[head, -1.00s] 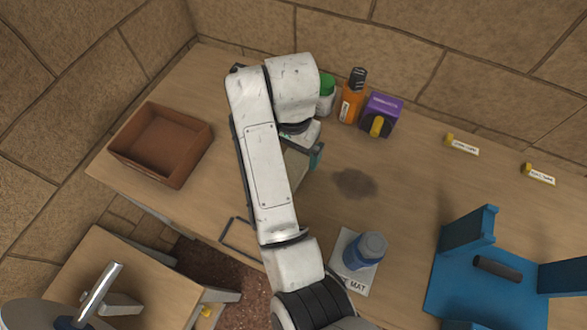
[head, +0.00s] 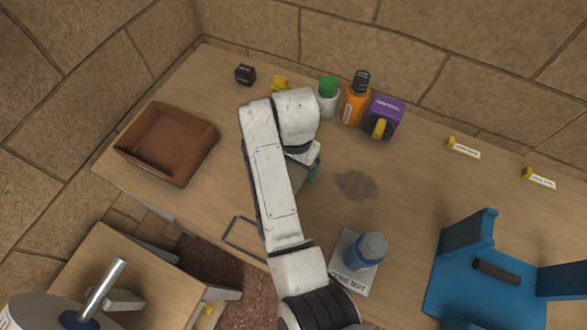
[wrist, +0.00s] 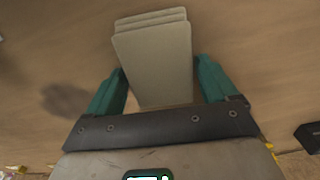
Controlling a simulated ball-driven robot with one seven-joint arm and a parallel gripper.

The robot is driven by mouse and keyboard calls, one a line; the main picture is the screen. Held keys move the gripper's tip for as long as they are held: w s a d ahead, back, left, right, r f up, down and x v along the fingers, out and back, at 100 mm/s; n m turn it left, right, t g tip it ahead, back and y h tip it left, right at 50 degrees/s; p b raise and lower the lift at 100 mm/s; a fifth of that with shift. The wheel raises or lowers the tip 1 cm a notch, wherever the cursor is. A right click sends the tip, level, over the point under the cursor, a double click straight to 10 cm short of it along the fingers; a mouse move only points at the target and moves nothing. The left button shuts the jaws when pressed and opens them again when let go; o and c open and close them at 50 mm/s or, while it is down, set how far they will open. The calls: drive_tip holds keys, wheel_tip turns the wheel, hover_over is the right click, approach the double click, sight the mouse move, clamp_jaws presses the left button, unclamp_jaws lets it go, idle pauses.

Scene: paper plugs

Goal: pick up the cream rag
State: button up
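The cream rag (wrist: 153,60) is a folded, layered pad on the wooden table, seen in the wrist view between and beyond my fingers. My gripper (wrist: 158,82) has its teal fingers spread, one on each side of the rag's near part. I cannot tell whether either finger touches it. In the head view my arm hides most of the rag and of the gripper (head: 314,170); only a teal finger edge shows clearly.
A brown tray (head: 205,150) stands left. At the back are a black cube (head: 245,74), a green-capped jar (head: 327,100), an orange bottle (head: 354,105) and a purple box (head: 388,108). A blue bottle (head: 365,252) stands on a mat at front; a blue stand (head: 470,235) is right.

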drive_tip(key=c, duration=0.8)
drive_tip(key=shift+r, duration=0.1)
drive_tip(key=shift+r, duration=0.6)
drive_tip(key=s+d+r+p, duration=0.1)
drive_tip(key=s+r+p, duration=0.9)
drive_tip(key=s, duration=0.4)
drive_tip(key=shift+d+r, duration=0.4)
drive_tip(key=shift+r, duration=0.4)
